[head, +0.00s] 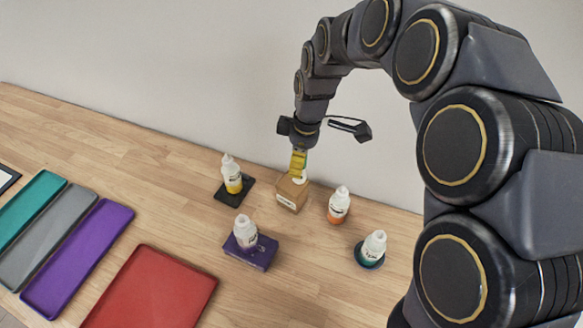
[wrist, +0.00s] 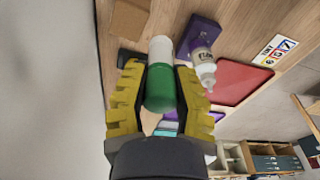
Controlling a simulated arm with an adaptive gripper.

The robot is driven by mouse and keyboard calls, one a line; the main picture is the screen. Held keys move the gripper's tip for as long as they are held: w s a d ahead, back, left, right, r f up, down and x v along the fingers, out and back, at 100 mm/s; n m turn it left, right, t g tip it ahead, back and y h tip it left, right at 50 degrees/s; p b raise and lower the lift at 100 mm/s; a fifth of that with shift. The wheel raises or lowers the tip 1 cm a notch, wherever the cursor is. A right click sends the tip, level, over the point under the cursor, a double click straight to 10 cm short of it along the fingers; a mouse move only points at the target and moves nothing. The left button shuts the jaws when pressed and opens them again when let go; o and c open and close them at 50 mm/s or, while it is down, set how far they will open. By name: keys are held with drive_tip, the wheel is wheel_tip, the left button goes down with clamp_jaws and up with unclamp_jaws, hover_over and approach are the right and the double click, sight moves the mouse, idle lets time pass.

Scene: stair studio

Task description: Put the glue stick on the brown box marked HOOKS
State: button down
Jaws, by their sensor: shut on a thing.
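My gripper (head: 299,166) is shut on a glue stick, its yellow fingers on either side of it. In the wrist view the glue stick (wrist: 161,88) has a green body and a white end that points away from my wrist. In the head view only its white end (head: 300,179) shows below the fingers. The brown box (head: 291,196) with a white label stands on the table right under it; the label is too small to read. Whether the glue stick touches the box, I cannot tell. The brown box (wrist: 130,18) also shows at the top of the wrist view.
A yellow bottle (head: 232,178) on a black pad stands left of the box, an orange bottle (head: 339,205) right. A bottle (head: 245,231) on a purple box (head: 262,256) and a teal bottle (head: 374,246) stand nearer. A red tray (head: 155,290) and other trays lie left.

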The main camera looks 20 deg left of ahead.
drive_tip(key=w+a+f, duration=0.1)
drive_tip(key=f, duration=0.1)
drive_tip(key=w+a+f, duration=0.1)
drive_tip(key=w+f, duration=0.1)
drive_tip(key=w+a+f, duration=0.1)
drive_tip(key=w+f, duration=0.1)
drive_tip(key=shift+a+f, duration=0.1)
drive_tip(key=shift+a, duration=0.05)
drive_tip(key=shift+f, duration=1.6)
drive_tip(key=shift+f, duration=0.15)
drive_tip(key=c, duration=0.9)
unclamp_jaws()
drive_tip(key=shift+c, duration=0.2)
wheel_tip(320, 180, up, 12)
drive_tip(key=d, duration=0.1)
drive_tip(key=shift+w+d, duration=0.15)
drive_tip(key=shift+d, duration=0.05)
